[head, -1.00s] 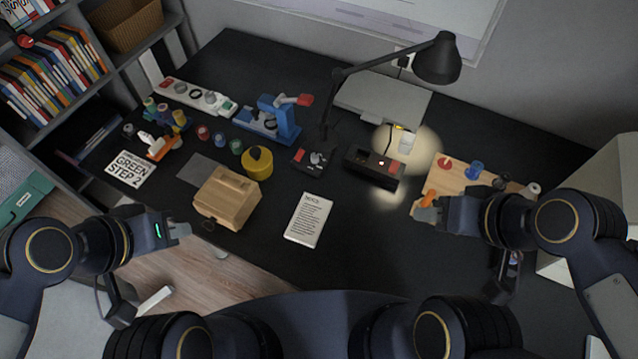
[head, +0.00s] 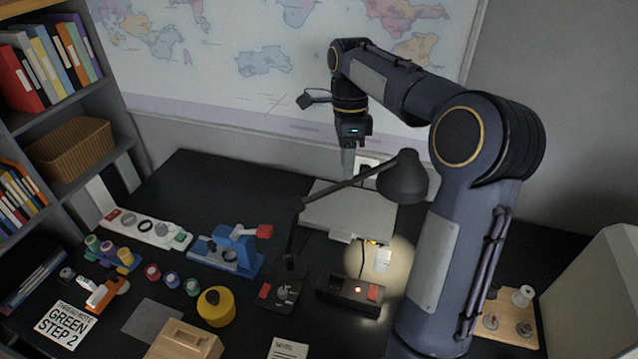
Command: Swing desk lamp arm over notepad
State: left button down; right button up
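The black desk lamp stands on the dark desk; its shade (head: 403,178) hangs at the right end of its slanting arm (head: 330,188). Its light falls on the desk around a black box, to the right of the notepad. The white notepad (head: 288,349) lies at the bottom edge and is partly cut off. My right gripper (head: 348,162) points down just behind the lamp arm, left of the shade, near the wall. I cannot tell whether it touches the lamp, and its finger gap does not show. My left gripper is out of view.
A grey flat case (head: 350,213) lies behind the lamp. A black box with a red button (head: 350,294), a blue device (head: 228,250) and a yellow canister (head: 215,307) stand nearby. My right arm hides part of the desk's right side and a wooden board (head: 503,325).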

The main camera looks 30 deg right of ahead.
notch_tip(320, 180, down, 8)
jog(key=s, duration=0.1)
jog(key=shift+a+r, duration=0.2)
jog(key=shift+a, duration=0.15)
jog(key=shift+c, duration=0.2)
grip_shut()
